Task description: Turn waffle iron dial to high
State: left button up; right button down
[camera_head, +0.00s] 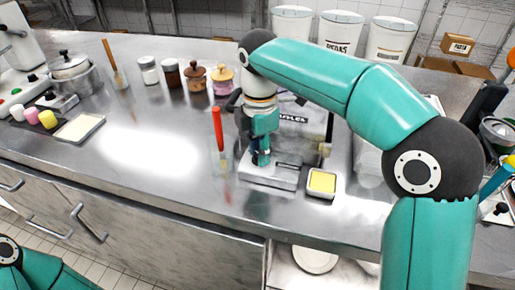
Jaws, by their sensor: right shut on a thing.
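The waffle iron (308,128) is a grey metal appliance with partly covered dark lettering, in the middle of the counter in the head view. My right arm reaches over it from the right, covering part of it. My right gripper (262,150) points down at the front left of the iron and is shut on its dial. The dial itself is hidden by the fingers, so its setting cannot be read. Only a piece of my left arm shows at the bottom left; its gripper is out of view.
A small tray with yellow content (321,183) sits at the iron's front right. Several jars (194,78) stand behind left. The steel counter (150,150) is clear at centre left.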

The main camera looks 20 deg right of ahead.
jog(key=shift+w+r+m+p, duration=0.1)
jog(key=shift+r+m+p, duration=0.15)
jog(key=shift+m+p, duration=0.95)
jog(key=m+p, duration=0.1)
jog(key=m, duration=0.2)
jog(key=m+p, duration=0.2)
jog(key=m, duration=0.1)
jog(key=shift+m, duration=0.3)
jog(key=m+p, duration=0.1)
jog(key=m, duration=0.2)
jog(key=shift+w+m, duration=0.1)
jog(key=shift+m, duration=0.2)
jog(key=m+p, duration=0.1)
jog(key=m, duration=1)
jog(key=shift+f, duration=0.1)
